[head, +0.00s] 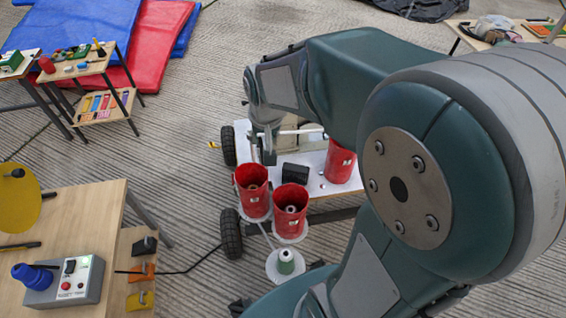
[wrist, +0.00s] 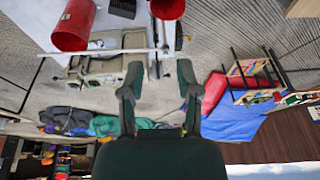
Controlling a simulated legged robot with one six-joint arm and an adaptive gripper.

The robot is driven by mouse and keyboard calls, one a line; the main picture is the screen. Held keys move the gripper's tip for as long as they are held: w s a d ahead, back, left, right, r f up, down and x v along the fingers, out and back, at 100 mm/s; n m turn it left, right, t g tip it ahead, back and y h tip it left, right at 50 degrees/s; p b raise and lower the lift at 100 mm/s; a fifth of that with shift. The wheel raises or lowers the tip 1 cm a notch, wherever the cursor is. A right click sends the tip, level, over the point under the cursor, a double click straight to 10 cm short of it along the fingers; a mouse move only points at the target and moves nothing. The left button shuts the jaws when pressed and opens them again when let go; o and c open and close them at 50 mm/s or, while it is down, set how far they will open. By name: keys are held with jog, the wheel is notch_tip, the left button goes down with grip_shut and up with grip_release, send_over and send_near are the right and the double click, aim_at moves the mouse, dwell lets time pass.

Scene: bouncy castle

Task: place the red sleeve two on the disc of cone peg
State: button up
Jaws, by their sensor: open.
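Three red sleeves show in the head view: a left one (head: 253,203), a front one (head: 290,222) and a right one (head: 342,164). I cannot tell which is sleeve two. The left and front sleeves stand upright around pegs on white discs. The right one is on the cart, partly hidden by my arm. My gripper (head: 268,158) is open and empty, behind the left sleeve. In the wrist view my gripper (wrist: 160,78) has spread fingers; two red sleeves (wrist: 74,25) (wrist: 167,8) show beyond.
A white-topped cart (head: 312,185) with black wheels carries a black block (head: 295,172). A wooden table (head: 75,215) with a grey control box (head: 66,282) is at lower left. Red and blue mats (head: 155,45) lie at the back left. Open floor (head: 185,190) lies left of the cart.

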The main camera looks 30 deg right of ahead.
jog(key=s+a+r+n+t, duration=0.1)
jog(key=s+r, duration=0.3)
jog(key=s, duration=0.3)
jog(key=s+a+r+n+t, duration=0.1)
jog(key=s+a+r+n, duration=0.1)
jog(key=s+r, duration=0.3)
jog(key=s, duration=0.3)
jog(key=shift+s, duration=0.25)
jog(key=shift+d+r, duration=0.1)
